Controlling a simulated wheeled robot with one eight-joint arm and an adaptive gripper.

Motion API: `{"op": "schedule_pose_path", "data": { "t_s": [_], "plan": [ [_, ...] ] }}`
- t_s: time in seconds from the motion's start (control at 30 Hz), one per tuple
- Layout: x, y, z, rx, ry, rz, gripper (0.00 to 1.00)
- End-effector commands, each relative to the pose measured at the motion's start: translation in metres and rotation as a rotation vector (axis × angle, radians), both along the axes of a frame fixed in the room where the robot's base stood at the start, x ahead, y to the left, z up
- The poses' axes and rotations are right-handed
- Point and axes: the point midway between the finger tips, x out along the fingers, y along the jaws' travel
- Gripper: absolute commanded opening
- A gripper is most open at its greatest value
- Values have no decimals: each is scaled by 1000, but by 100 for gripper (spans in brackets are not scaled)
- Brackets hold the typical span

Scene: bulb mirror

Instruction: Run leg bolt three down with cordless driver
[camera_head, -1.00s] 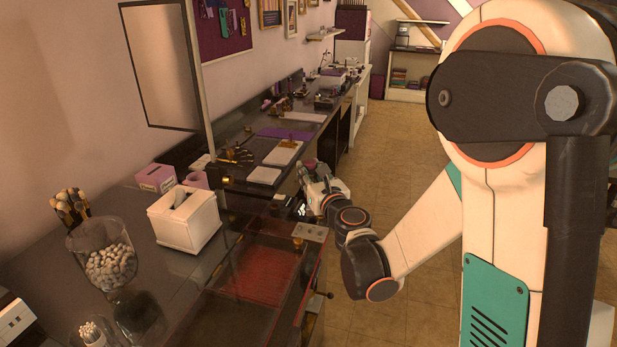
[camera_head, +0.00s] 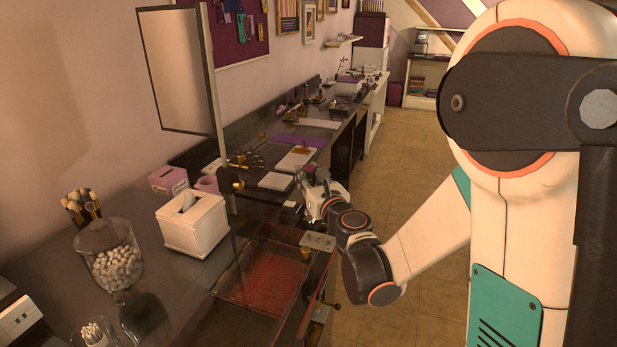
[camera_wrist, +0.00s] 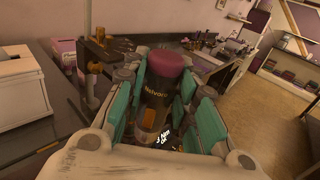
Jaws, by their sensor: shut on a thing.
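I cannot make out leg bolt three or the driver's tip in either view.
A white tissue box (camera_head: 192,224), a pink box (camera_head: 168,180) and a glass jar (camera_head: 112,262) sit on the near bench. White pads (camera_head: 276,181) lie left of my gripper. The floor to the right is clear.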

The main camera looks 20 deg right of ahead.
Motion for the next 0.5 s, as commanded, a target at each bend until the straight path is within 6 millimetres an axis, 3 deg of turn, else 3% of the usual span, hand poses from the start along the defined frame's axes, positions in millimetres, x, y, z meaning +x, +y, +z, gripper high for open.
{"op": "schedule_pose_path", "data": {
  "t_s": [0.5],
  "plan": [
    [0,0,-50,0,0,0,0]
  ]
}}
